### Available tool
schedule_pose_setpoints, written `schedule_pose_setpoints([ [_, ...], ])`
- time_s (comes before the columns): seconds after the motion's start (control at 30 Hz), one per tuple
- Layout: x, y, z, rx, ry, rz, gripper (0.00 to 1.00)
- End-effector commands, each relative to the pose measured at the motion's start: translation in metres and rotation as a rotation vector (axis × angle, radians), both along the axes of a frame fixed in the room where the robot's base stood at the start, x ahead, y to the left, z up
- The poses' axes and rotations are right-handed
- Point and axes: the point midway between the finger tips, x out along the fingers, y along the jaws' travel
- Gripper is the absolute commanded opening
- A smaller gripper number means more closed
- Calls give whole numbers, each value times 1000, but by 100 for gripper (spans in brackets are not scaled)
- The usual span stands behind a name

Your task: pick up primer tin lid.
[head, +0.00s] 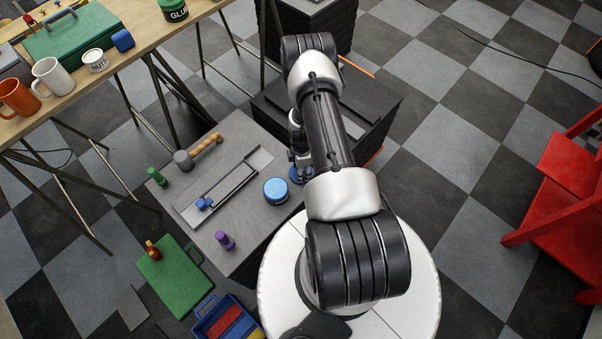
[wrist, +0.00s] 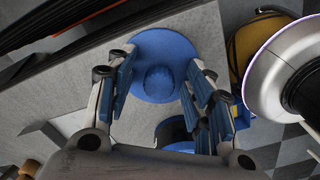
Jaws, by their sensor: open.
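The primer tin lid appears to be the flat blue disc with a round knob (wrist: 150,54) in the wrist view. In the head view, part of this blue disc (head: 296,181) shows under my gripper at the right side of a grey-topped block (head: 242,238). My gripper (wrist: 162,72) is open, with its two blue-padded fingers on either side of the disc in the picture. I cannot tell whether they touch it. In the head view, my gripper (head: 301,165) is largely hidden by my arm. A light blue round tin (head: 276,190) stands just left of the disc.
The block top also holds a grey tray (head: 247,172) with a small blue piece, a wooden-handled mallet (head: 198,152), a green piece (head: 156,176) and a purple piece (head: 225,240). A dark stack (head: 372,112) stands close behind my gripper. A workbench (head: 110,48) is at upper left.

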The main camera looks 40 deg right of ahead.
Motion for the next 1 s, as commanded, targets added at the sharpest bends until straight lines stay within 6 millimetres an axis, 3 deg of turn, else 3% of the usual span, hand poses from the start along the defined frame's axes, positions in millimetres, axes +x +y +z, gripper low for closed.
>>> schedule_pose_setpoints([
  [0.07,0,0,1,0,-1,0,48],
  [0.67,0,0,1,0,0,0,8],
  [1.0,1,0,5,0,-1,0,7],
])
